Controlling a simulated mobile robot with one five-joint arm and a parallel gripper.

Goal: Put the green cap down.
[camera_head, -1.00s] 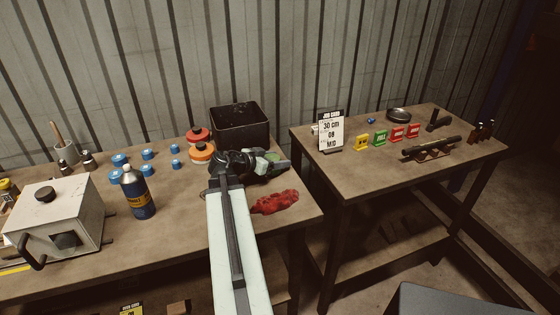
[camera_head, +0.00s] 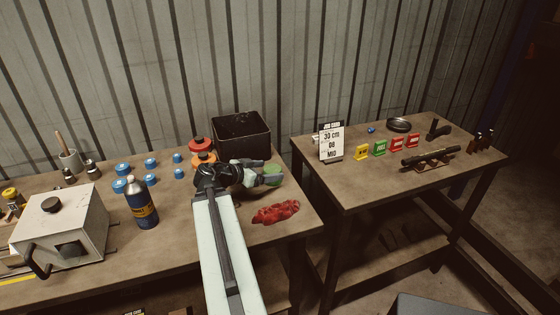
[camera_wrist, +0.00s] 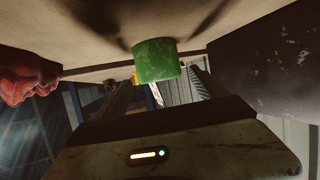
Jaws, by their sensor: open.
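The green cap (camera_head: 273,169) stands at the right end of the left workbench, in front of the black bin. In the wrist view the green cap (camera_wrist: 155,60) shows against the bench top, with dark shadows beside it, at the far end of my fingers. My gripper (camera_head: 268,176) is low over the bench, pointing right, with its tips at the cap. Its jaws are open, one finger toward each side of the cap in the wrist view. Whether a finger still touches the cap cannot be told. The fingers partly hide it in the head view.
A black bin (camera_head: 241,137) stands behind my gripper. A red rag (camera_head: 276,212) lies in front. Red and orange round containers (camera_head: 200,145), blue caps (camera_head: 150,163) and a blue bottle (camera_head: 140,203) are to the left. A second table (camera_head: 370,185) stands right across a gap.

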